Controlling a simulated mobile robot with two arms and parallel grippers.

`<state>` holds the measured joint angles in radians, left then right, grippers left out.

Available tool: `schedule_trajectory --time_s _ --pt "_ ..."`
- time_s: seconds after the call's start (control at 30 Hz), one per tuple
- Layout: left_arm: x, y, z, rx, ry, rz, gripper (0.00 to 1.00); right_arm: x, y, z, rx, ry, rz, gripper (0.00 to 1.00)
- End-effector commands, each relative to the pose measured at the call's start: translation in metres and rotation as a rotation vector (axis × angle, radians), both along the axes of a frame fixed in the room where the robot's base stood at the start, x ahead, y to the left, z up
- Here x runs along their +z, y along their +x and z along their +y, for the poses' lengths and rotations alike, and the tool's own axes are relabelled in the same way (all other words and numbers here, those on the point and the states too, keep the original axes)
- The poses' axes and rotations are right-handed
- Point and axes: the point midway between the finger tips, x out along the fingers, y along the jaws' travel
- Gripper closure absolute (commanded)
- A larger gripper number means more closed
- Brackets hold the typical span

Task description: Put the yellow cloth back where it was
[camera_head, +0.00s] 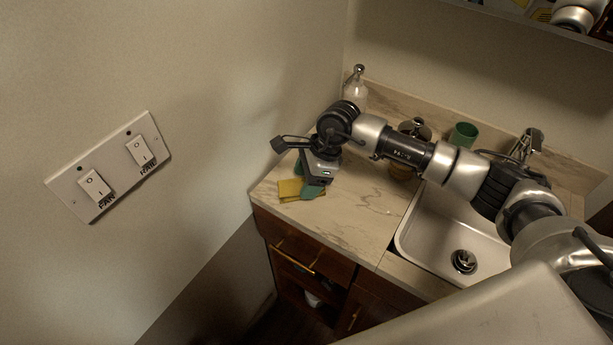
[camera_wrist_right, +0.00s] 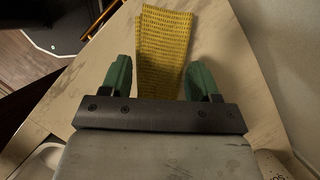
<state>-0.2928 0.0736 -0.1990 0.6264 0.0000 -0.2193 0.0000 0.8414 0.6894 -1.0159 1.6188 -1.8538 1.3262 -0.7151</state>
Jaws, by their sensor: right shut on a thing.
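The yellow cloth (camera_head: 289,188) is at the left end of the marble-look counter, near its front edge. It also shows in the right wrist view (camera_wrist_right: 167,40) as a folded, woven yellow strip running up between the fingers. The gripper body hides part of the cloth in the head view. I cannot tell whether the cloth touches the counter. My left gripper is not in view.
A sink (camera_head: 430,232) with a faucet (camera_head: 530,143) lies right of the cloth, under my arm. A green cup (camera_head: 463,134) and a soap bottle (camera_head: 356,91) stand at the back. The wall is close on the left. Counter between cloth and sink (camera_head: 365,215) is clear.

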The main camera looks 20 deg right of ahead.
Motion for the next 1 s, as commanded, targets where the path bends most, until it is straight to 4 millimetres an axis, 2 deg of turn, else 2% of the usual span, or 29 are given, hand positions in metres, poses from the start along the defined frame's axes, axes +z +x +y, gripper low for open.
schedule_trajectory --time_s 0.07,0.1,0.23,0.47,0.63,0.77,1.0 --pt "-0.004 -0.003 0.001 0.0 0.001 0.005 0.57 -0.003 0.0 0.0 0.0 0.0 0.0 0.58" --pt "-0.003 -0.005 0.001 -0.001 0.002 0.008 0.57 -0.002 0.0 0.0 0.0 0.0 0.0 0.33" --pt "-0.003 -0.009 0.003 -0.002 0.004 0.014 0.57 -0.001 0.0 0.0 0.0 0.0 0.0 0.14" --pt "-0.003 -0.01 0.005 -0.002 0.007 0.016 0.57 -0.001 0.0 0.0 0.0 0.0 0.0 0.14" --pt "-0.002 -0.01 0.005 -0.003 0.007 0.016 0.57 0.007 0.0 -0.003 -0.001 0.001 -0.002 0.14" --pt "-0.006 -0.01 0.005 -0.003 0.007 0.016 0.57 0.027 -0.001 -0.012 0.0 -0.001 -0.005 0.14" --pt "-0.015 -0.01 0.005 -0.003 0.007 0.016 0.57 0.076 -0.003 -0.032 -0.001 -0.001 -0.005 0.14"
